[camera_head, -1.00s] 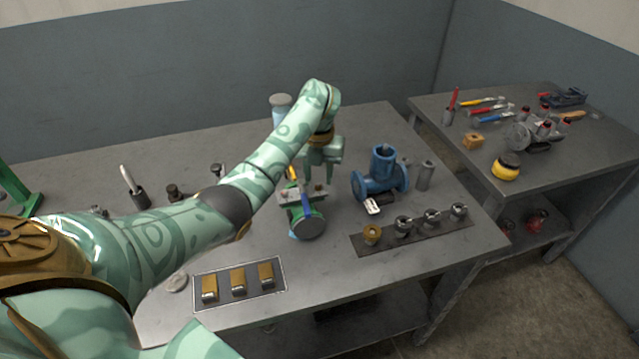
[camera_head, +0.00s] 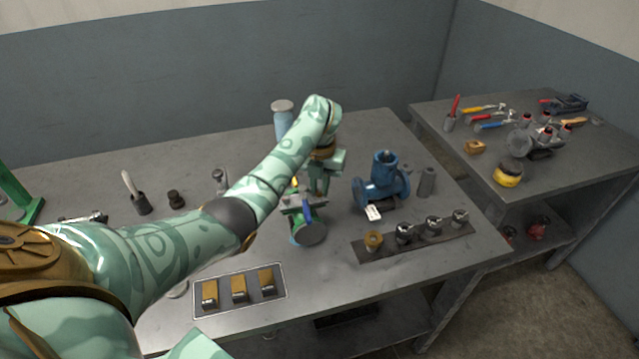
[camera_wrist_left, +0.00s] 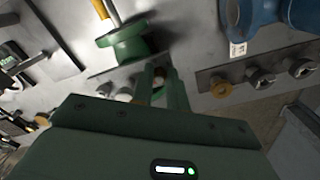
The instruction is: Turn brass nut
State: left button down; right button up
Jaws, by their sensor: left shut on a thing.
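A small green valve (camera_head: 311,234) with a dark round flange stands mid-bench, a blue-and-yellow handle across its top. It also shows in the left wrist view (camera_wrist_left: 127,46). My left gripper (camera_head: 318,190) points down over the valve's top. In the left wrist view, my left gripper's two fingers (camera_wrist_left: 158,80) are closed around a small brownish piece, the brass nut (camera_wrist_left: 158,73), mostly hidden between them. In the head view the fingers and handle hide it. My right gripper is not in view.
A blue flanged valve (camera_head: 383,182) stands just right, with a grey cylinder (camera_head: 426,182) beyond. A dark strip (camera_head: 361,254) holds a brass ring and several metal fittings in front. A tray (camera_head: 240,313) with three brass blocks lies at the front left. A second bench (camera_head: 545,170) holds tools.

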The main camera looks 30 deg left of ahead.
pick_arm(q)
jog(key=shift+d+r+m+p, duration=0.15)
jog(key=shift+r+m+p, duration=0.1)
jog(key=shift+m+p, duration=1.45)
jog(key=shift+p, duration=0.1)
jog(key=m+p, duration=0.2)
jog(key=m, duration=0.2)
jog(key=shift+f+m, duration=0.1)
jog(key=shift+m, duration=0.2)
jog(key=m+p, duration=0.2)
jog(key=m, duration=0.1)
jog(key=shift+d+f+m, duration=0.1)
jog(key=shift+m, duration=0.6)
jog(key=c, duration=1.4)
grip_release()
